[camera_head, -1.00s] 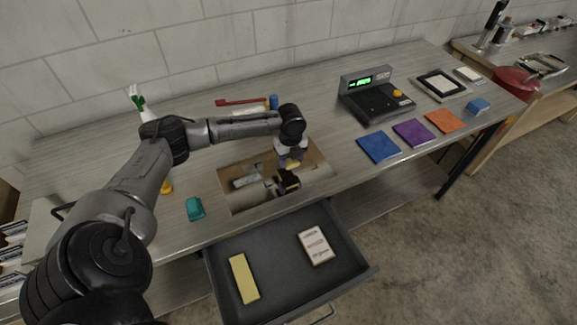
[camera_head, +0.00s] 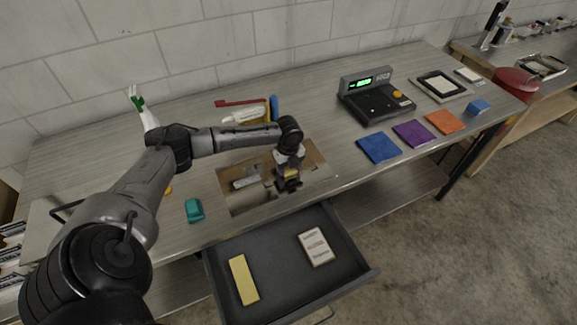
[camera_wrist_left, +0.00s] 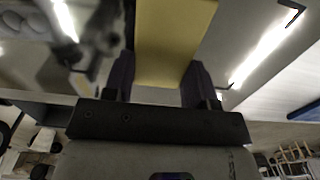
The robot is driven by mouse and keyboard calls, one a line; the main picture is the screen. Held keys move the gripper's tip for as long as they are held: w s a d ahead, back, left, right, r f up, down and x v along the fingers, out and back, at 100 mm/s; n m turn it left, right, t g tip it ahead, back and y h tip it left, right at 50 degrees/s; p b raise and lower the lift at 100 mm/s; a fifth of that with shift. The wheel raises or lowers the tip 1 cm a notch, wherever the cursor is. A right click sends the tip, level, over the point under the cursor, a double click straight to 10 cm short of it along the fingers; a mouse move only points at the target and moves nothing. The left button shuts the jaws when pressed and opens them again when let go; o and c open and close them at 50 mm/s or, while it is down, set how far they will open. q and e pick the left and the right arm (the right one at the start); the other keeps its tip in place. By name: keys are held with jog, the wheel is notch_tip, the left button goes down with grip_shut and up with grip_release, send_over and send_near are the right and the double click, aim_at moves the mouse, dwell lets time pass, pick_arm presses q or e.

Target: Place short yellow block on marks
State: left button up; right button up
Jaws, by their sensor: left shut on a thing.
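My left gripper (camera_head: 289,186) is low over a brown, reflective-looking panel (camera_head: 319,178) set in the table top. In the left wrist view its two dark fingers (camera_wrist_left: 160,82) are shut on a yellow block (camera_wrist_left: 172,40), one on each side. The block's far end runs out of that view. In the head view only a small yellow part shows at the gripper. A black corner mark (camera_wrist_left: 292,14) shows at the right of the wrist view, apart from the block. I cannot tell whether the block touches the panel. My right gripper is not in view.
An open drawer (camera_head: 287,275) below the panel holds a long yellow block (camera_head: 243,279) and a white labelled box (camera_head: 316,247). A teal block (camera_head: 194,210) lies left of the panel. Blue (camera_head: 379,147), purple (camera_head: 412,133) and orange (camera_head: 445,121) squares and a scale (camera_head: 375,102) lie right.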

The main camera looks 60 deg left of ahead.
pick_arm(q)
jog(key=o, duration=0.9)
notch_tip(320, 180, up, 12)
jog(key=p, duration=0.1)
jog(key=s+d+f+n, duration=0.1)
jog(key=s+d+f, duration=0.2)
jog(key=d+f, duration=0.35)
jog(key=s+d+f+n+t+h, duration=0.1)
jog(key=s+d+f, duration=0.25)
jog(key=d, duration=0.65)
jog(key=s+d+f+n, duration=0.1)
jog(key=s+d+f, duration=0.2)
jog(key=d+f, duration=0.45)
jog(key=s+d+r+n+t, duration=0.1)
jog(key=s+d+n, duration=0.1)
jog(key=s+n, duration=0.2)
jog(key=s+d+r+n, duration=0.2)
jog(key=s+d+n, duration=0.1)
jog(key=s+n, duration=0.2)
jog(key=s+d+r+n+t, duration=0.1)
jog(key=s+d+n, duration=0.2)
jog(key=s+n, duration=0.2)
jog(key=shift+s+r+t+y, duration=0.3)
jog(key=shift+s+r+y, duration=0.1)
jog(key=shift+s, duration=0.25)
